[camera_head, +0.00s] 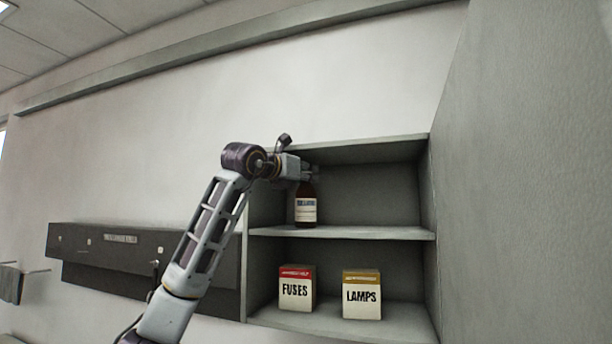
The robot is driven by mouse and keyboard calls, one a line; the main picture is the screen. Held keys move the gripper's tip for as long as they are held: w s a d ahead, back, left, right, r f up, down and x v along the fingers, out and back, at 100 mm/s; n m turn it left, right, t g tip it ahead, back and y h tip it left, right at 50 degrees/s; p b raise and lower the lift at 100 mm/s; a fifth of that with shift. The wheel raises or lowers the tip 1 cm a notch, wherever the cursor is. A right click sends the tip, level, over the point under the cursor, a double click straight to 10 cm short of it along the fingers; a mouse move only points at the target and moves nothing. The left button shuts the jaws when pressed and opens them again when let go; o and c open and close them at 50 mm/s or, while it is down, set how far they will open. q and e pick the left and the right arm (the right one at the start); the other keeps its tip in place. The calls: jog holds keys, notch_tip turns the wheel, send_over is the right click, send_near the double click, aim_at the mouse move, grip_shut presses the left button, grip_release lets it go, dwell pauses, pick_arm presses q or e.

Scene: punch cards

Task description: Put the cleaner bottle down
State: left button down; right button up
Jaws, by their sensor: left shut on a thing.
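The cleaner bottle (306,211) is brown with a white and blue label. It is upright at the left end of the upper shelf (360,232), and its base looks level with the shelf board; I cannot tell whether it touches. My left gripper (312,174) reaches in from the left and is shut on the upper part of the bottle. The gripper hides the bottle's top. My right gripper is not in view.
The grey shelf unit's upper level is clear to the right of the bottle. Below stand a FUSES box (296,290) and a LAMPS box (361,296). A dark wall rail (120,250) and a hanging cloth (11,285) are at the left. A grey wall rises at the right.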

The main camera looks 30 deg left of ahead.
pick_arm(q)
jog(key=c, duration=1.2)
grip_release()
jog(key=shift+f, duration=0.1)
jog(key=shift+s+b, duration=0.45)
jog(key=shift+s, duration=0.4)
jog(key=s+b, duration=0.3)
jog(key=s, duration=0.7)
jog(key=shift+s+a, duration=0.2)
